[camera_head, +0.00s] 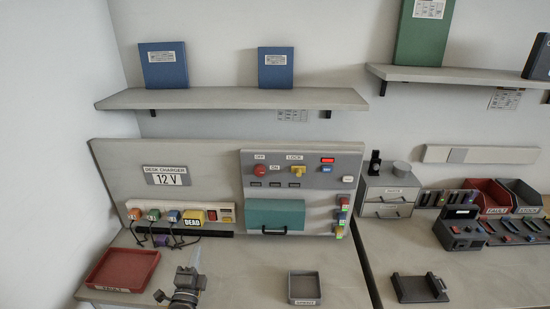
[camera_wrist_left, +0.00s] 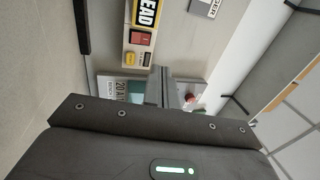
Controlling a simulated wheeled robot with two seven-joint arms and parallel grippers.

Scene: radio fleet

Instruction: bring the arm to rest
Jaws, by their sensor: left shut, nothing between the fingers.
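My left gripper (camera_head: 186,284) is low in the head view, above the front of the desk between a red tray (camera_head: 122,270) and a small grey tray (camera_head: 305,288). Its fingers are shut with nothing between them. The closed fingers also show in the left wrist view (camera_wrist_left: 162,88), in front of the charger panel, with part of the "DEAD" label (camera_wrist_left: 147,14) beyond them. The rest of my left arm is mostly out of the head view. My right gripper is in neither view.
The charger panel (camera_head: 115,163) with cables and a control box (camera_head: 320,180) stands behind the desk (camera_head: 245,270). A shelf (camera_head: 215,98) hangs above.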

